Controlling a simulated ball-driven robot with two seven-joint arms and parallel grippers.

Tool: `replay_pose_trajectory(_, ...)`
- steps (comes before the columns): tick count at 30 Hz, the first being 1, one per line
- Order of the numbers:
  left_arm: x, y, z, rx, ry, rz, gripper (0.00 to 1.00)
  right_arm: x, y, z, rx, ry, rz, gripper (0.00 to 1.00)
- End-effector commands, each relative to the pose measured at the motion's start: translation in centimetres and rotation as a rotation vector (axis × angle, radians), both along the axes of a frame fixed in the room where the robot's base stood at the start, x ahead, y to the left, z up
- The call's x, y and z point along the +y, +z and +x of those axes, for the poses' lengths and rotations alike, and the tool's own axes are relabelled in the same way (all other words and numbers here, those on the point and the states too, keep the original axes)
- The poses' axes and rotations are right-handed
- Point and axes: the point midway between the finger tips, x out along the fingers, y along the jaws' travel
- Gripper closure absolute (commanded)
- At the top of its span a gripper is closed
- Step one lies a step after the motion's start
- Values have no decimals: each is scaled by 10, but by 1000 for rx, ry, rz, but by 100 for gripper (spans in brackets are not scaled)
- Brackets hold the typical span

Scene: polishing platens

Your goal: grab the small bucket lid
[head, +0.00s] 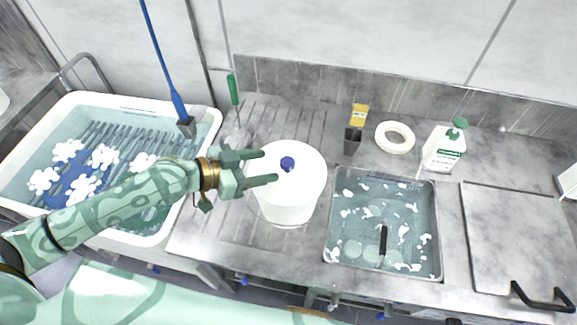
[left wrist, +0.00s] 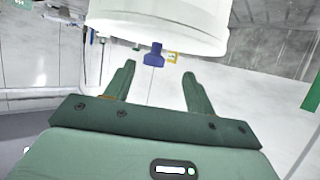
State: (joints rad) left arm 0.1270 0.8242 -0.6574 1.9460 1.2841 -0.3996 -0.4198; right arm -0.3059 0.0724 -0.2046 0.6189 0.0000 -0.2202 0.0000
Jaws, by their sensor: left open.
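The small white bucket (head: 287,208) stands on the ribbed steel drainboard. Its white lid (head: 306,158) is on top, with a blue knob (head: 287,163) in the middle. My left gripper (head: 270,166) is open and empty, reaching in from the left over the lid. Its two fingers point at the knob, which lies just past the fingertips. In the left wrist view the knob (left wrist: 154,55) shows between and slightly beyond the open fingers (left wrist: 159,70), under the white lid (left wrist: 160,35). No contact is visible. My right gripper is not in view.
A sink tray of soapy water (head: 338,225) holds a black-handled tool (head: 382,240). Behind are a white ring (head: 395,127), a white bottle with green cap (head: 443,150) and a dark holder (head: 352,141). A large white tub (head: 150,240) is at left.

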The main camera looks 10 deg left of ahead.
Motion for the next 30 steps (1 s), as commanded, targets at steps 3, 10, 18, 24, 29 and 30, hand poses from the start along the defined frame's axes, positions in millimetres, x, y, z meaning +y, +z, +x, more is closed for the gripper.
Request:
replay_pose_trajectory(3,-9,-4,7,1,-1,-1,45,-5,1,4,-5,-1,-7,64)
replay_pose_trajectory(10,-32,-10,17,1,-1,-5,45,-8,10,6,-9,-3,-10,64)
replay_pose_trajectory(18,-53,-24,33,0,0,1,45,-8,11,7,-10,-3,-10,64)
replay_pose_trajectory(24,-53,-24,33,1,0,2,51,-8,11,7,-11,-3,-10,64)
replay_pose_trajectory(29,-53,-24,33,1,0,2,95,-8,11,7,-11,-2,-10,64)
replay_pose_trajectory(30,-53,-24,33,1,0,2,95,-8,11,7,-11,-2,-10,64)
